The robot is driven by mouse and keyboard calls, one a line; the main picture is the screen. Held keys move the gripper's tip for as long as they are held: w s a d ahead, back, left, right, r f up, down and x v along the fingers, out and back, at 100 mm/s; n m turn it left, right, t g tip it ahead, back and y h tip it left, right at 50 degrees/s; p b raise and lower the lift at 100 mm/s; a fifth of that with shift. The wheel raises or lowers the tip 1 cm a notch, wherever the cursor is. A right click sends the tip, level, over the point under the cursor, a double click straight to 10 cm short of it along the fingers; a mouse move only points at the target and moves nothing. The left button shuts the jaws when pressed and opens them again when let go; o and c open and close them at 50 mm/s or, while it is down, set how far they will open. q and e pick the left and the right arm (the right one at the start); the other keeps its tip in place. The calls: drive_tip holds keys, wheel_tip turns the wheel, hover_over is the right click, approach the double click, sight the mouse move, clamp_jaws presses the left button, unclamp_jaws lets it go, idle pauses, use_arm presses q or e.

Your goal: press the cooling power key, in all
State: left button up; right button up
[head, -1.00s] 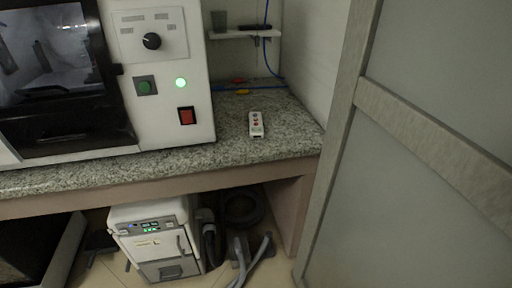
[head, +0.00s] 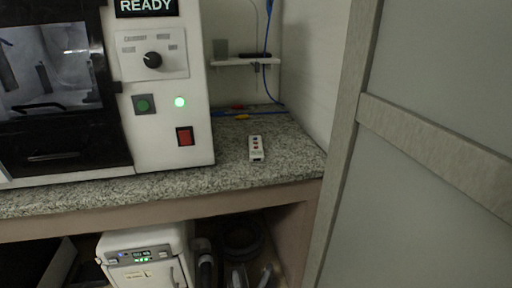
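A white machine (head: 200,116) with a dark glass door stands on the counter. Its panel has a black knob (head: 152,60), a green button (head: 143,104), a lit green lamp (head: 180,102) and a red switch (head: 185,136). A display (head: 146,7) at its top reads READY. A small white remote-like strip with red keys (head: 256,147) lies on the counter. A white unit with a lit green display (head: 142,256) stands under the counter, cut off by the lower edge. No label naming a cooling power key is readable. Neither gripper is in view.
The speckled stone counter (head: 225,177) is clear around the strip. A small wall shelf (head: 232,62) holds a cup and a dark item. Blue cable (head: 270,110) runs along the wall. A grey-panelled door or partition (head: 430,180) closes off the right. Hoses lie below the counter.

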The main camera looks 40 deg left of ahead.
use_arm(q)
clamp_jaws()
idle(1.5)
